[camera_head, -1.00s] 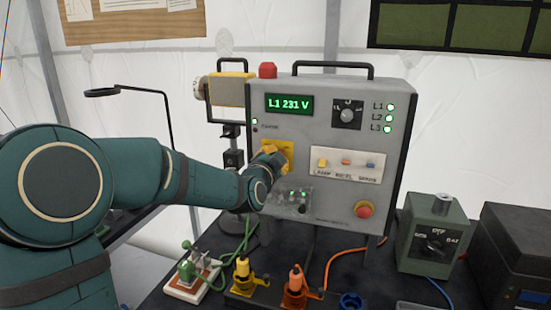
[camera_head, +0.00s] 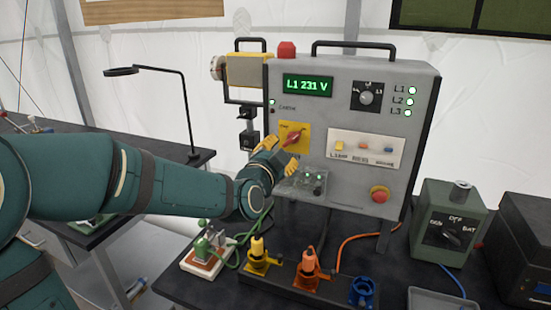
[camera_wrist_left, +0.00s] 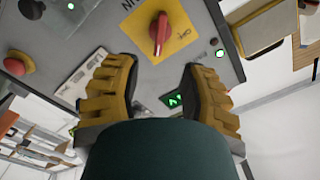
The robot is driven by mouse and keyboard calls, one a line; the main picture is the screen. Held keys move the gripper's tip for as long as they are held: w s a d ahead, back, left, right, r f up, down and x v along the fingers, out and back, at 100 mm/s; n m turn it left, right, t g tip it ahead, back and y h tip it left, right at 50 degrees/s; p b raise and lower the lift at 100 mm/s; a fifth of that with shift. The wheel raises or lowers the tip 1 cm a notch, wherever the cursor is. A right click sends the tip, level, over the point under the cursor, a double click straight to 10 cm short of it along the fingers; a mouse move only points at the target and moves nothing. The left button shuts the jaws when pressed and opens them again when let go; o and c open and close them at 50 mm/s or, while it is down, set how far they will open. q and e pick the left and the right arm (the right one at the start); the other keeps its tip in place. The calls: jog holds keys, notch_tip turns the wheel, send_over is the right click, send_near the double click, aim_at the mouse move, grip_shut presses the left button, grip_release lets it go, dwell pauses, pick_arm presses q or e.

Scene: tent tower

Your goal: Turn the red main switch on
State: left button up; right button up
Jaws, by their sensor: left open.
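The red main switch (camera_head: 293,139) is a rotary handle on a yellow plate (camera_head: 285,131) at the lower left of the grey panel's front (camera_head: 310,112). In the left wrist view the red handle (camera_wrist_left: 160,33) stands out from its yellow plate, beyond the fingertips. My left gripper (camera_head: 280,153) is in front of the panel, just below the switch, with yellow fingers apart. The left wrist view shows the open fingers (camera_wrist_left: 157,80) with nothing between them. The display reads "L1 231 V" and the L1, L2 and L3 lamps are lit. My right gripper is not in view.
A red mushroom button (camera_head: 379,194) sits at the panel's lower right. Yellow (camera_head: 257,253) and orange (camera_head: 308,266) plugs and a blue socket (camera_head: 363,291) stand below it. A green selector box (camera_head: 447,222) stands right. A black lamp arm (camera_head: 185,100) rises at left.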

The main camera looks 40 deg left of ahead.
pick_arm(q)
jog(key=shift+v, duration=1.45)
